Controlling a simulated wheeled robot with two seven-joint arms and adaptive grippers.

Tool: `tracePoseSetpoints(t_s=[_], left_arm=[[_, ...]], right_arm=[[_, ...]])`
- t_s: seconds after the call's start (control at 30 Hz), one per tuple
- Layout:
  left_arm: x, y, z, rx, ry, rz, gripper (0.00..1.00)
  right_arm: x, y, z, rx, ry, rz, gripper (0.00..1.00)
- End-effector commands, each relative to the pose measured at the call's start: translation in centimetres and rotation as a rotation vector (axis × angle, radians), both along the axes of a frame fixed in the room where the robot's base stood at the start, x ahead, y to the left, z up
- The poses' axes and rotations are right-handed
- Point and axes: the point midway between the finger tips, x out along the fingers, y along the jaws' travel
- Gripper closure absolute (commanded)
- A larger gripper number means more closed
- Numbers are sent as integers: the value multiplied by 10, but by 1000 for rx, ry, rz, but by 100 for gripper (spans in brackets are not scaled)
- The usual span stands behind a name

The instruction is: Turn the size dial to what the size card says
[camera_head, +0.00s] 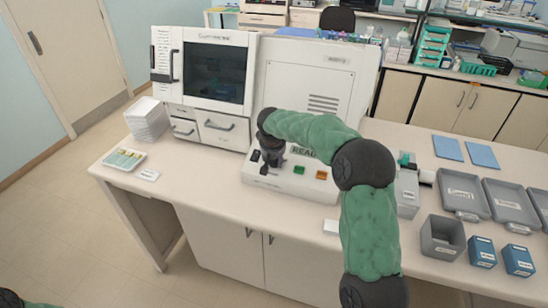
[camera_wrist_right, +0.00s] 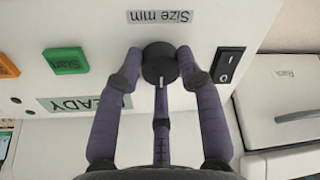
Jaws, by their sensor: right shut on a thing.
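The size dial (camera_wrist_right: 160,63) is a round black knob under an upside-down "Size mm" label (camera_wrist_right: 160,16) in the right wrist view. A pale pointer line on it points toward the bottom of that picture. My right gripper (camera_wrist_right: 160,72) has its fingers on both sides of the dial, shut on it. In the head view my right gripper (camera_head: 263,163) is at the left end of the machine's front panel and hides the dial. A small white card (camera_head: 148,174) lies on the table at left; its writing is too small to read. My left gripper is out of view.
Beside the dial are a black rocker switch (camera_wrist_right: 228,65), a green Start button (camera_wrist_right: 66,60) and an orange button (camera_wrist_right: 8,66). A "READY" display is partly hidden. Grey trays (camera_head: 462,194) and blue boxes (camera_head: 482,252) stand at right. A slide tray (camera_head: 124,159) lies at left.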

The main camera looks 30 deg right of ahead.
Motion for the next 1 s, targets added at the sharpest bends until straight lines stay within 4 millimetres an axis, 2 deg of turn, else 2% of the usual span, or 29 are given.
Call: tracePoseSetpoints(t_s=[0.4,0.43,0.5,0.87,1.0], left_arm=[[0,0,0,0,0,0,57],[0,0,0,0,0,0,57],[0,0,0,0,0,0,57],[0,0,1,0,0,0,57],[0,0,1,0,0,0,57]], right_arm=[[-1,1,-4,1,10,8,95],[-2,1,-4,1,10,8,60],[-2,1,-4,1,10,7,40],[-1,1,0,-1,4,5,39],[-3,3,11,-1,2,6,39]])
